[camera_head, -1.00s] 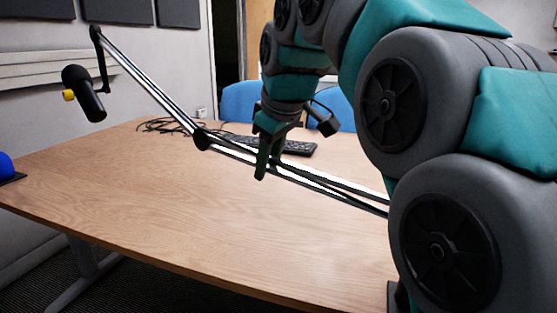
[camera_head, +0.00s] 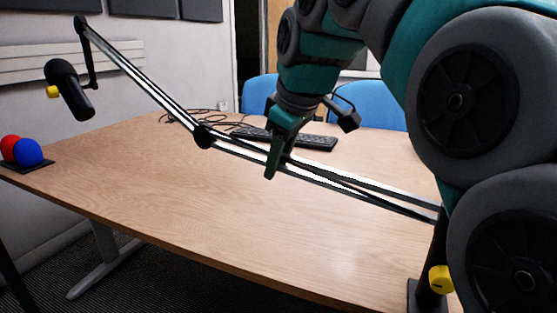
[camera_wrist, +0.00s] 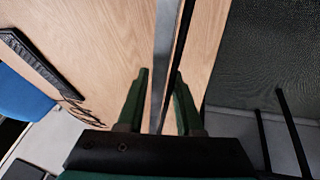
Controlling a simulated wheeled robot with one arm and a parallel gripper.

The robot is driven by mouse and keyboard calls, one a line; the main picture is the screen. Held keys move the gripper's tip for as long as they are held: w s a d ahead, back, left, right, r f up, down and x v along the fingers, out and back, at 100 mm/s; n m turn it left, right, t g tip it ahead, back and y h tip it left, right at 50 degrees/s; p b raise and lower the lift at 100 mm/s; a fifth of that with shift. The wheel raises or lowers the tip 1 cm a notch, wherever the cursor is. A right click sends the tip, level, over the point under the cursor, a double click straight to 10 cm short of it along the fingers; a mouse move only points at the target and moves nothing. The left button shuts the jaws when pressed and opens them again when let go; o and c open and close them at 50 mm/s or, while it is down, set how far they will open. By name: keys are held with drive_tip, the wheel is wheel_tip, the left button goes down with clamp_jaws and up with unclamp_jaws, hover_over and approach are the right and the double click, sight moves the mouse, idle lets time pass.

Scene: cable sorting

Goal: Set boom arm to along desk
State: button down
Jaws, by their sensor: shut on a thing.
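The boom arm (camera_head: 145,84) has an upper section rising to the left with a black microphone (camera_head: 70,90) hanging at its end. Its lower section (camera_head: 365,192) runs from a black elbow joint (camera_head: 203,137) over the desk to a black stand with a yellow knob (camera_head: 441,279) at the right. My gripper (camera_head: 272,172) is shut on the lower section, between elbow and stand. In the wrist view, the fingers (camera_wrist: 160,85) sit on either side of the silver and black bar (camera_wrist: 165,40). The stand is partly hidden by my arm.
The wooden desk (camera_head: 190,220) is mostly clear in front. A keyboard (camera_head: 310,139) and loose cables (camera_head: 185,116) lie at the back, with blue chairs (camera_head: 375,105) behind. A red ball (camera_head: 10,147) and a blue ball (camera_head: 28,152) sit on a black base at the left corner.

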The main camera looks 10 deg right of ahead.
drive_tip(key=c, duration=0.6)
unclamp_jaws()
drive_tip(key=shift+r, duration=0.1)
drive_tip(key=shift+v, duration=3.85)
